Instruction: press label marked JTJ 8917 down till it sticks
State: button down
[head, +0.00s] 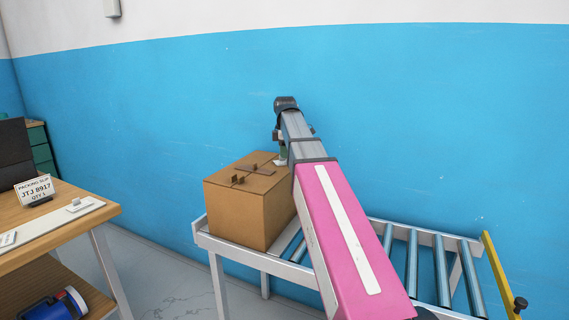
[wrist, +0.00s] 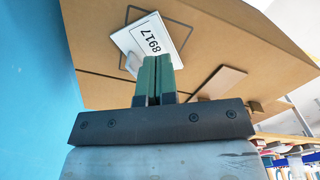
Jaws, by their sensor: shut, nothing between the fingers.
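A white label (wrist: 145,38) lies on top of the brown cardboard carton (head: 240,215). The wrist view shows "8917" on it; the rest of its print is hidden or too small to read. It sits askew over a dark rectangular outline on the cardboard. In the head view a bit of the label (head: 280,163) shows at the carton's far right. My gripper (wrist: 156,58) is shut and empty, its green fingertips over the label's near edge; I cannot tell whether they touch it. In the head view my gripper (head: 283,155) is low over the carton top, partly hidden.
The carton stands on a roller conveyor (head: 427,265) with free rollers to the right. Brown flap-like pieces (head: 240,180) stick up from its top. The blue wall is close behind.

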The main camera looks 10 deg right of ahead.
aim_at(285, 163)
jog(key=shift+f, duration=1.15)
dwell(0.6)
jog(key=shift+r, duration=0.1)
jog(key=shift+r, duration=2.95)
